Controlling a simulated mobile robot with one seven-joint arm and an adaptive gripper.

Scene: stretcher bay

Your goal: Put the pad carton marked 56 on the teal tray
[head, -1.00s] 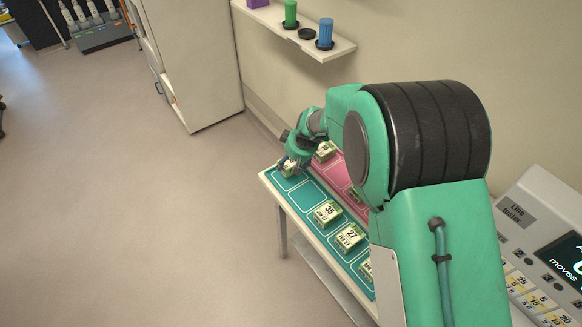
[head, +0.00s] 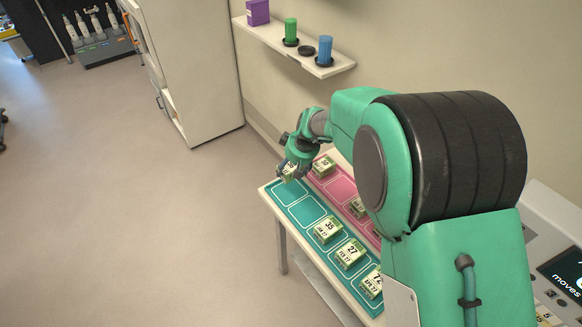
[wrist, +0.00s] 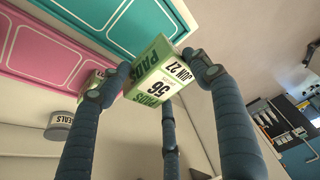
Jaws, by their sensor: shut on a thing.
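My gripper (head: 293,168) is shut on the pad carton marked 56 (wrist: 160,85), a green and white box. In the wrist view it is tilted between the fingers, with "56", "JUN 27" and "PADS" readable. In the head view the held carton (head: 288,171) is small and partly hidden by the fingers, over the far end of the teal tray (head: 270,194). It looks raised off the tray; the exact gap cannot be told. The tray has empty outlined slots at its far end, then cartons marked 35 (head: 327,230), 27 (head: 350,253) and 72 (head: 372,283).
A pink tray (head: 341,188) lies beside the teal one on the wall side, with a carton (head: 323,166) at its far end and another (head: 356,206) nearer. A wall shelf (head: 292,45) holds cups above. My arm hides the near right of the table.

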